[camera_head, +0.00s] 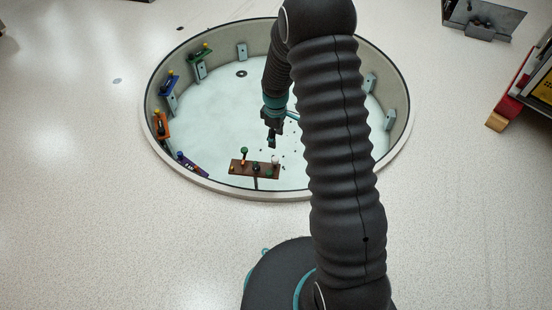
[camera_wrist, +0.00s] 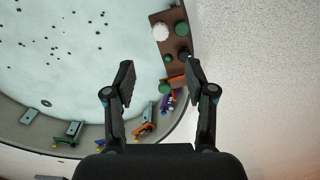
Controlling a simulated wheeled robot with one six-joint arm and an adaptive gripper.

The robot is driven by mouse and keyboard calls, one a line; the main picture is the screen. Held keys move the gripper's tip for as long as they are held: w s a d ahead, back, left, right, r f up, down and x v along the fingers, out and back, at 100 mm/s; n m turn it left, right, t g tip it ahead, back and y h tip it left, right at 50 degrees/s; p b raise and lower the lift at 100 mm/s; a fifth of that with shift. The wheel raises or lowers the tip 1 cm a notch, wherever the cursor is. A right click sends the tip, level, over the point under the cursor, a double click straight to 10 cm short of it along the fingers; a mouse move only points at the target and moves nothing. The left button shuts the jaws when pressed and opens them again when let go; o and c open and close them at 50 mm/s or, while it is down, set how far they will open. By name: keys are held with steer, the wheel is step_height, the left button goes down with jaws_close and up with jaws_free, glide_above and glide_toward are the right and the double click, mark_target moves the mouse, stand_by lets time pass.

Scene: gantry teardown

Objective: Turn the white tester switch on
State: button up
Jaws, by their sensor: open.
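The brown tester board (camera_head: 249,172) stands near the front rim inside the round pit. It carries several knobs. A small white knob, likely the white tester switch (camera_head: 275,160), is at the board's right end. In the wrist view the white round knob (camera_wrist: 161,32) shows from above on the board, next to a green knob (camera_wrist: 181,29); whether it is on or off I cannot tell. My gripper (camera_head: 272,140) points down above the pit, near the board. In the wrist view its fingers (camera_wrist: 159,76) are apart and empty, and the white knob lies beyond the fingertips.
The pit's grey rim (camera_wrist: 182,125) curves close beside the board. Coloured stations, including an orange one (camera_head: 162,125), a blue one (camera_head: 169,83) and a green one (camera_head: 200,54), line the pit's left wall. Small dark bits lie on the pale pit floor. The floor outside is mostly clear.

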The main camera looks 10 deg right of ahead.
mark_target(276, 159)
step_height(276, 159, down, 13)
steer(key=shift+r+b, duration=0.1)
steer(key=shift+b, duration=0.45)
jaws_close()
